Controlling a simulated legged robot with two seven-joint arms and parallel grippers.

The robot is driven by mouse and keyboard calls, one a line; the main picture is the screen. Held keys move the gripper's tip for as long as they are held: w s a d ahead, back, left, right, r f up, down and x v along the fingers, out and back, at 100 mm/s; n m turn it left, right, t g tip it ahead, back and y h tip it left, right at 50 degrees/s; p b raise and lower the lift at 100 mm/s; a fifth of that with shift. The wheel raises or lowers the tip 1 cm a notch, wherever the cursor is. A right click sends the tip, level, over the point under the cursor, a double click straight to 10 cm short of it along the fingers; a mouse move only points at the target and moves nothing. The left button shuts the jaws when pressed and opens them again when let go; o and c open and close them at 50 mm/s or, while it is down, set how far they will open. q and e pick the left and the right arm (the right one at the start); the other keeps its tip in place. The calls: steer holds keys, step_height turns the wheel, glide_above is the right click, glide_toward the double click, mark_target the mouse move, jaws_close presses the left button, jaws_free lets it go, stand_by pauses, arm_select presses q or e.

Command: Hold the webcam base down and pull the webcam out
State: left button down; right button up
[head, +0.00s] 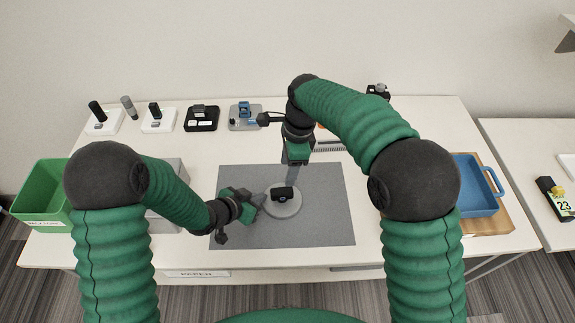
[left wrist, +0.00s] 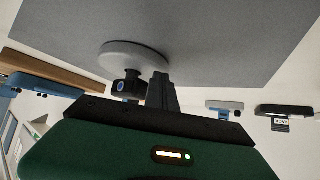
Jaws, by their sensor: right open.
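The webcam base is a round grey disc (head: 290,211) on the grey mat. The small black webcam (head: 282,193) stands on it. In the left wrist view the base (left wrist: 120,51) and the webcam (left wrist: 127,88) with its blue lens show close beyond my fingers. My left gripper (head: 262,199) is low at the left edge of the base, its fingers together (left wrist: 161,92) with nothing seen between them. Whether they touch the base is unclear. My right gripper (head: 293,176) is open, pointing down above and just behind the webcam. Its fingertips are partly hidden.
The grey mat (head: 330,220) is otherwise clear. Several devices on stands, such as a blue one (head: 244,110), line the back of the table. A green bin (head: 48,190) and a grey box (head: 168,216) are left. A blue tray (head: 475,190) is right.

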mark_target(282, 191)
steer(key=f, duration=0.4)
steer(key=a+f, duration=0.1)
steer(key=f, duration=0.3)
steer(key=a+f, duration=0.1)
steer(key=f, duration=0.2)
steer(key=shift+f, duration=0.4)
jaws_close()
steer(key=shift+r, duration=0.1)
